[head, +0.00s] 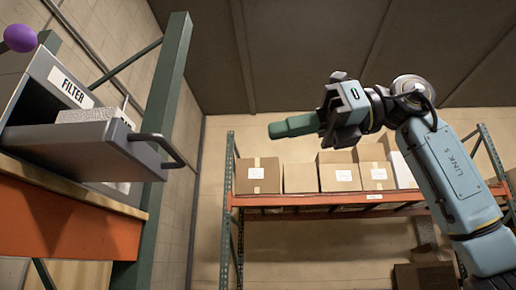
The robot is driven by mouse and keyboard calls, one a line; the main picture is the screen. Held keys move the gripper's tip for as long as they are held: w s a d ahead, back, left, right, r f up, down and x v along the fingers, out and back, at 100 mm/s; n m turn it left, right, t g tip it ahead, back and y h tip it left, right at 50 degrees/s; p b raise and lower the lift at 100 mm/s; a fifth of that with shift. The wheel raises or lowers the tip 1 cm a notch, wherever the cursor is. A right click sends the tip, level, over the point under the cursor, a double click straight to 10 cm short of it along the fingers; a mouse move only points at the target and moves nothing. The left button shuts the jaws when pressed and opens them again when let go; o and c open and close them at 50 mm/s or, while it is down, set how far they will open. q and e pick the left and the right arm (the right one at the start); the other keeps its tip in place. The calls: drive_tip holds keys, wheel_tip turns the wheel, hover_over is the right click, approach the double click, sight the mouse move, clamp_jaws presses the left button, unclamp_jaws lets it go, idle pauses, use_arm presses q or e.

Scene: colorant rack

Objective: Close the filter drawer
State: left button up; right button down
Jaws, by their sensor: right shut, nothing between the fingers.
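The filter drawer (75,138) is a grey drawer pulled out of a grey cabinet (32,85) labelled FILTER, at the left of the head view. Its dark bar handle (163,146) sticks out to the right. A light grey block lies inside the drawer. My right gripper (275,130) is in mid-air right of the drawer, apart from the handle. Its green fingers are together, point left and hold nothing. My left gripper is not in view.
The cabinet stands on a wooden shelf with an orange beam (60,222) and a green upright (165,100). A purple ball (20,38) is at the top left. Cardboard boxes (258,175) sit on an orange rack behind. The air between gripper and handle is clear.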

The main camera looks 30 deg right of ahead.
drive_tip(key=p+x, duration=0.2)
drive_tip(key=x, duration=1.1)
drive_tip(key=shift+w+a, duration=0.2)
drive_tip(key=shift+w, duration=0.1)
